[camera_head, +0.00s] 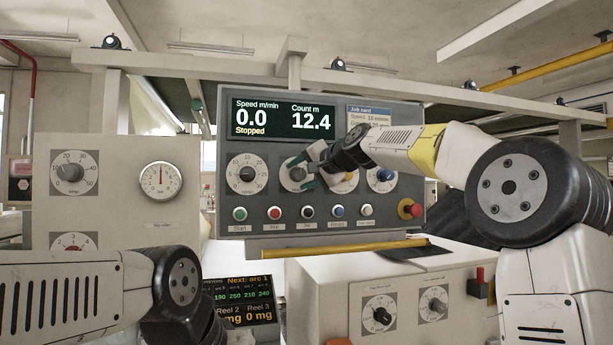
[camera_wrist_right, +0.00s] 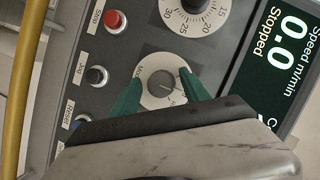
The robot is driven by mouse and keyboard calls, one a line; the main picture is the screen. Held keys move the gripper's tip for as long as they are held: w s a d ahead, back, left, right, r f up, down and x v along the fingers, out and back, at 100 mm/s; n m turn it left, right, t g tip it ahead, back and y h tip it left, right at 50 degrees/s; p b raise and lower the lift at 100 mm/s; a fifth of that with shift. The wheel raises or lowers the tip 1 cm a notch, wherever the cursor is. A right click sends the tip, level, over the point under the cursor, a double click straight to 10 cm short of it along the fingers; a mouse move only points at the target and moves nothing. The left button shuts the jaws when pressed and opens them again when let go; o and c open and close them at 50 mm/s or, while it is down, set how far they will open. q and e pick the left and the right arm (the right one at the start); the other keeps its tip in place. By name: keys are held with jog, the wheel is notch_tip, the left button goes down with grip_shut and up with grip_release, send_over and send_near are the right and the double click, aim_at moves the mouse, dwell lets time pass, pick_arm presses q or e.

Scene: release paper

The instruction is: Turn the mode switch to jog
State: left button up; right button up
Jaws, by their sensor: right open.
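The mode switch (camera_wrist_right: 162,84) is a round grey knob on a pale dial plate with lettering too blurred to read fully. In the head view its plate (camera_head: 287,178) is the second dial from the left on the control panel, partly hidden by my gripper. My right gripper (camera_head: 305,172) is open, its green fingers on either side of the knob in the right wrist view (camera_wrist_right: 163,88). Contact with the knob cannot be told. The panel display (camera_head: 283,118) reads 0.0 m/min, Stopped, and 12.4 m. My left arm shows at lower left; its gripper is not seen.
A row of buttons runs below the dials, including a red one (camera_head: 274,213) and the black Jog button (camera_wrist_right: 96,76). A red emergency knob (camera_head: 413,210) is at the panel's right. A yellow bar (camera_head: 340,247) runs below the panel. Another dial (camera_wrist_right: 196,8) sits beside the switch.

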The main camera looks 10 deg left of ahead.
jog(key=shift+w+a, duration=0.1)
jog(key=shift+a, duration=0.05)
jog(key=shift+c, duration=0.4)
grip_shut()
jog(key=n+h, duration=0.1)
jog(key=n, duration=0.1)
jog(key=shift+n+h, duration=0.4)
jog(key=n+h, duration=0.2)
jog(key=n, duration=0.1)
jog(key=shift+n, duration=0.3)
dwell(0.4)
